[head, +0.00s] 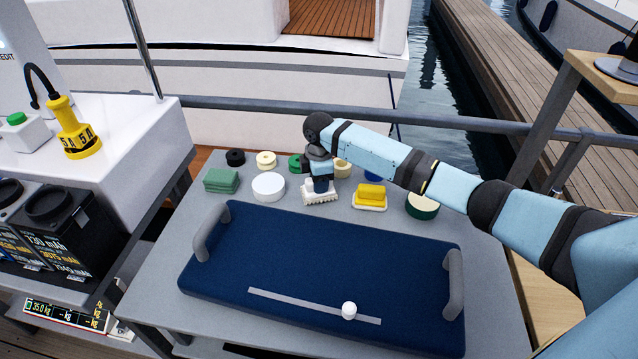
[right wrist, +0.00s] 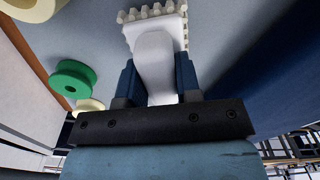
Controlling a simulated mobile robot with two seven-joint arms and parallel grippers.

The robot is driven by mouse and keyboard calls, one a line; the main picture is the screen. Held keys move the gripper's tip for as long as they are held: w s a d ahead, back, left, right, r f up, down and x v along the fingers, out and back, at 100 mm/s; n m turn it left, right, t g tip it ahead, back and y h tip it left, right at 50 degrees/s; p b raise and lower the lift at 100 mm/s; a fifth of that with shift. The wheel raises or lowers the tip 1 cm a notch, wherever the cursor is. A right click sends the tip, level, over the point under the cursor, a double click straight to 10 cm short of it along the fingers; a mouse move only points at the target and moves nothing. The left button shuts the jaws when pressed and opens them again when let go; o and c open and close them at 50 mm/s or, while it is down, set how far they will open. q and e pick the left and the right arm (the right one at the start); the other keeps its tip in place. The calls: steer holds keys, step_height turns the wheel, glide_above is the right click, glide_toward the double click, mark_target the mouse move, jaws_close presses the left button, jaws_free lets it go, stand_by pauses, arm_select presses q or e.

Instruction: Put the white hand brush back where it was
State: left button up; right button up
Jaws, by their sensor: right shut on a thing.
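The white hand brush (head: 321,196) is at the middle of the grey table (head: 150,290), just behind the blue mat's far edge. My right gripper (head: 319,180) is above it and shut on its handle. In the right wrist view the brush (right wrist: 155,55) sits between the two blue fingers (right wrist: 157,85), its bristle edge pointing away. I cannot tell whether the bristles touch the table. My left gripper is not in view.
Several rolls, including a green one (right wrist: 72,79), stand behind. The blue mat (head: 320,265) has grey handles and a white knob (head: 349,310).

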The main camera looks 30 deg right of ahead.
steer(key=shift+f, duration=0.45)
steer(key=shift+f, duration=0.1)
steer(key=o, duration=0.9)
step_height(320, 180, up, 12)
steer(key=shift+r, duration=0.15)
